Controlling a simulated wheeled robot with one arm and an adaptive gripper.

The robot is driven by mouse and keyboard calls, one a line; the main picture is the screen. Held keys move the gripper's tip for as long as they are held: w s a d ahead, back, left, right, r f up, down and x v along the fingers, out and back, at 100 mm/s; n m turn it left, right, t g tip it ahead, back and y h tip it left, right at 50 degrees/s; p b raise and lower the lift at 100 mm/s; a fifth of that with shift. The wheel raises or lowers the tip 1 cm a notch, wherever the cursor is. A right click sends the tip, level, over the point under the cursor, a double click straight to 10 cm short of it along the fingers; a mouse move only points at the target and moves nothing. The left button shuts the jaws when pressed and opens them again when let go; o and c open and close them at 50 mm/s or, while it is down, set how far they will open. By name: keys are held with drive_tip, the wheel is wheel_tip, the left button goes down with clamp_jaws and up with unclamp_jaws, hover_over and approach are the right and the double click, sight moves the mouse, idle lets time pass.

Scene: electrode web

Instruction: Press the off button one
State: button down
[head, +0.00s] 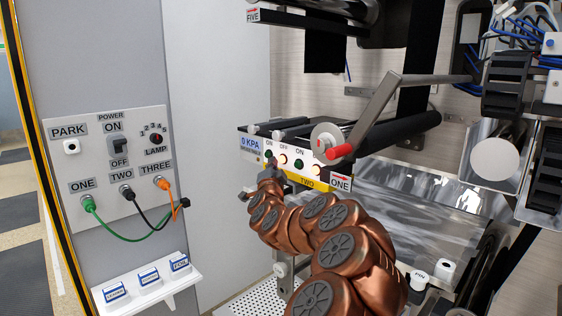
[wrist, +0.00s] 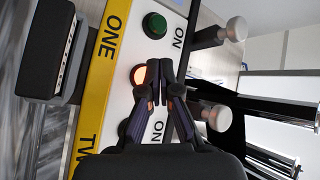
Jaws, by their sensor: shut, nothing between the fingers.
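A white button panel carries a yellow strip marked ONE and TWO. In the wrist view, a green button (wrist: 154,25) marked ON sits beside ONE. A lit orange button (wrist: 140,75) sits just below it, partly covered by my fingers. My gripper (wrist: 159,68) is shut and empty, its tips over the right edge of the lit button; I cannot tell whether they touch it. In the head view, my gripper (head: 268,170) is at the left end of the panel, covering part of the strip. A lit button (head: 283,158) and a green button (head: 298,163) show there.
A wall panel (head: 117,165) with a power switch and cables stands left, above a small shelf (head: 150,281). In the wrist view, silver knobs (wrist: 236,28) stand at the right.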

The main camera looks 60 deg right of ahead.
drive_tip(key=shift+a, duration=0.15)
drive_tip(key=a, duration=0.2)
drive_tip(key=w+a, duration=0.1)
drive_tip(key=a, duration=0.1)
drive_tip(key=shift+w+a, duration=0.15)
drive_tip(key=shift+a, duration=0.1)
idle(0.9)
